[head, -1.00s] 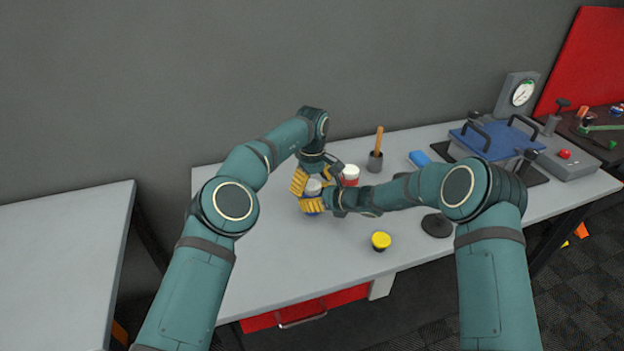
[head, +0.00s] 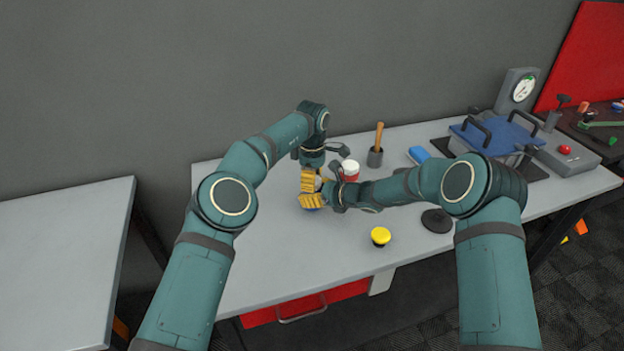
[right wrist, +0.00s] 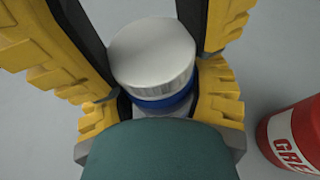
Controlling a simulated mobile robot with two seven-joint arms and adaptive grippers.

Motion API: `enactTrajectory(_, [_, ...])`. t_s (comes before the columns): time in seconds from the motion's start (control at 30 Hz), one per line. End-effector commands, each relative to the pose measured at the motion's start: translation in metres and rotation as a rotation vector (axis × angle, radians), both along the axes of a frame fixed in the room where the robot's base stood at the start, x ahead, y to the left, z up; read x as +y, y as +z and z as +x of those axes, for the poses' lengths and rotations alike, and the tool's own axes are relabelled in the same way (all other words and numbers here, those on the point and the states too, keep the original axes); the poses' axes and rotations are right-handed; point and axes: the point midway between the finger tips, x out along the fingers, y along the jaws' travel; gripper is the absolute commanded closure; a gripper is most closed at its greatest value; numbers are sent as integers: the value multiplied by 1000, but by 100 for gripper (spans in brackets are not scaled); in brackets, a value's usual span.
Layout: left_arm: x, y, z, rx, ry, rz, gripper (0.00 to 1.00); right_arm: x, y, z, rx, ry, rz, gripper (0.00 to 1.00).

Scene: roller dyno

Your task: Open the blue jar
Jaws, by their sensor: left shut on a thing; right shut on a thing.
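The blue jar (head: 313,209) stands on the grey workbench, mostly hidden by yellow fingers in the head view. In the right wrist view its blue body (right wrist: 165,103) shows below a pale ribbed lid (right wrist: 152,55). My left gripper (head: 316,183) comes from above and is shut on the lid. My right gripper (head: 314,200) comes in from the right, low down, and is shut on the jar body. The lid sits over the body; I cannot tell whether it has loosened.
A red and white can (head: 350,171) stands close behind the right gripper. A yellow-topped container (head: 380,236) is near the front edge. A cup with a wooden handle (head: 375,157), a blue object (head: 419,155) and a blue-lidded machine (head: 492,138) are further right. The bench's left part is clear.

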Motion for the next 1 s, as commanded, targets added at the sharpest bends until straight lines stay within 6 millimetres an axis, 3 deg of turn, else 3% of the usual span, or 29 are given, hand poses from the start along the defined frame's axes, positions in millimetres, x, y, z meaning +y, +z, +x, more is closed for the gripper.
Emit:
enactTrajectory(0.2, [0, 0, 0, 0, 258, -1, 92, 0, 1, 0, -2, 0, 1, 100])
enactTrajectory(0.57, [0, 0, 0, 0, 304, 0, 92, 1, 1, 0, -2, 1, 1, 100])
enactTrajectory(0.6, [0, 0, 0, 0, 304, 0, 43, 1, 1, 0, -2, 1, 1, 100])
enactTrajectory(0.67, [0, 0, 0, 0, 304, 0, 22, 1, 1, 0, -2, 1, 1, 100])
enactTrajectory(1.0, [0, 1, 0, 0, 302, 0, 22, 1, 1, 0, -2, 1, 1, 100])
